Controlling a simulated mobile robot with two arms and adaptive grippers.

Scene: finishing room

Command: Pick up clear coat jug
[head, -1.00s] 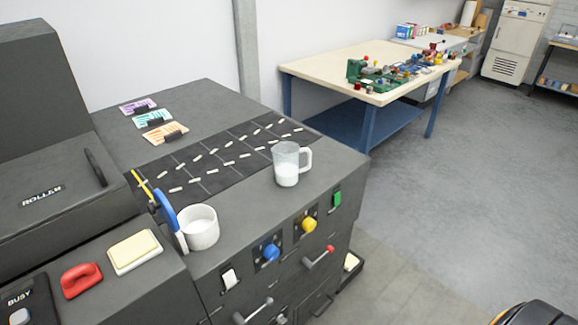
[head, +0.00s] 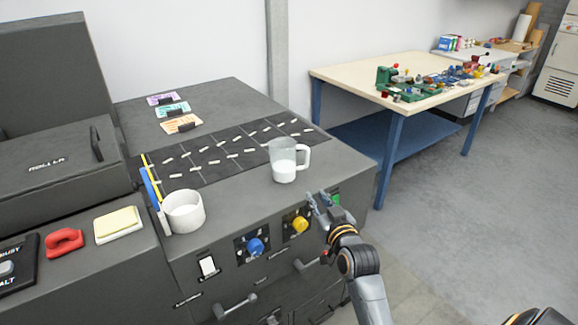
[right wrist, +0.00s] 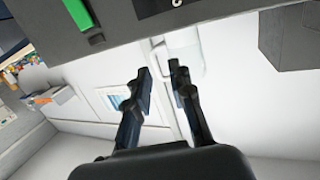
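The clear coat jug (head: 284,162) is a see-through jug with a handle on its right side and white content in its lower part. It stands upright on the dark machine top near the front edge. My right gripper (head: 319,203) is in front of that edge, lower and to the right of the jug, not touching it. In the right wrist view, the right gripper's fingers (right wrist: 163,82) are apart with nothing held. There the jug (right wrist: 188,52) appears upside down beyond the fingertips, partly covered by one finger. My left gripper is not in view.
A dark mat (head: 215,160) with pale pieces lies behind the jug. Knobs, a green switch (head: 335,199) and handles stick out of the front panel near my right arm. A workbench (head: 345,73) stands behind right.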

